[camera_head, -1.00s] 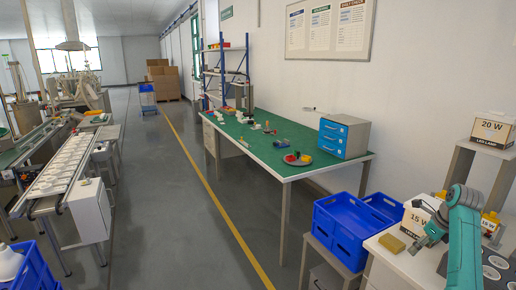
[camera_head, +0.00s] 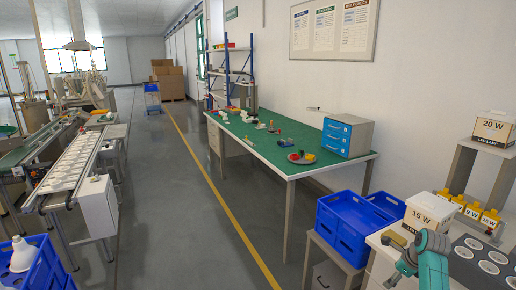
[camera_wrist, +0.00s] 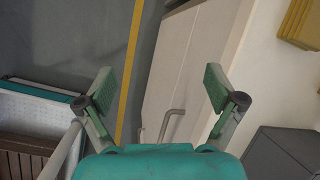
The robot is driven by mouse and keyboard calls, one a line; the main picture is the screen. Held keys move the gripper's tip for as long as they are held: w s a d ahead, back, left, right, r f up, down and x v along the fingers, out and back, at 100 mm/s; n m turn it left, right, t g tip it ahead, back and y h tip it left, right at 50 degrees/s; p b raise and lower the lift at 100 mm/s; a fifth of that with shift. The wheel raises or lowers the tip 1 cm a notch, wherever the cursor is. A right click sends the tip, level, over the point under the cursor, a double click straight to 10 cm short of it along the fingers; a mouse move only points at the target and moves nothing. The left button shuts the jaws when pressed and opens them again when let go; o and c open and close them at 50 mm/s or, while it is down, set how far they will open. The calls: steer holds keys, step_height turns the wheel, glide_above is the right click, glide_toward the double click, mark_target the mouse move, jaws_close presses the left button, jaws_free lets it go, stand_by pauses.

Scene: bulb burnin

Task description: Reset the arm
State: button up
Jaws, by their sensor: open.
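My gripper (camera_wrist: 160,92) is open and empty in the wrist view, its two green-padded fingers spread wide. Between and beyond the fingers are a pale cabinet front (camera_wrist: 185,65) with handles and the grey floor. In the head view my teal arm is at the lower right, by the white bench (camera_head: 380,240). The gripper end (camera_head: 393,280) is low there, near the bench's front edge, and its fingers are hard to make out.
A 15 W box (camera_head: 428,215), a yellowish block (camera_head: 394,239) and a dark tray with round white sockets (camera_head: 488,267) are on the bench. Blue crates (camera_head: 340,240) stand left of it. A green-topped table (camera_head: 270,150) is behind. The floor aisle (camera_head: 190,230) is clear.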

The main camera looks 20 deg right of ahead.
steer(key=s+a+f+n+t+h, duration=0.1)
steer(key=s+a+f+n, duration=0.2)
steer(key=a+f, duration=0.4)
steer(key=s+a+f+n+t, duration=0.15)
steer(key=a+f+n, duration=0.3)
steer(key=a, duration=0.45)
steer(key=s+a+f+n+h, duration=0.1)
steer(key=s+a+f+n, duration=0.15)
steer(key=a+f, duration=0.5)
steer(key=s+a+n+t, duration=0.2)
steer(key=s+a+n, duration=0.2)
steer(key=s+a, duration=0.45)
steer(key=s+a+r+n+t, duration=0.1)
steer(key=s+a+r+n, duration=0.3)
steer(key=s+a, duration=0.3)
steer(key=s+a+r+n+t, duration=0.2)
steer(key=s+a+r+n, duration=0.25)
steer(key=s, duration=0.35)
steer(key=s+a+r+n+t+y, duration=0.1)
steer(key=s+r+n, duration=0.3)
steer(key=r, duration=0.4)
steer(key=s+a+r+n+t+y, duration=0.1)
steer(key=s+a+r+n+t, duration=0.1)
steer(key=s+r, duration=0.5)
steer(key=a+r+n, duration=0.1)
steer(key=n, duration=0.1)
steer(key=shift+s+r+n, duration=0.2)
steer(key=shift+s+n, duration=0.1)
steer(key=shift+n, duration=0.05)
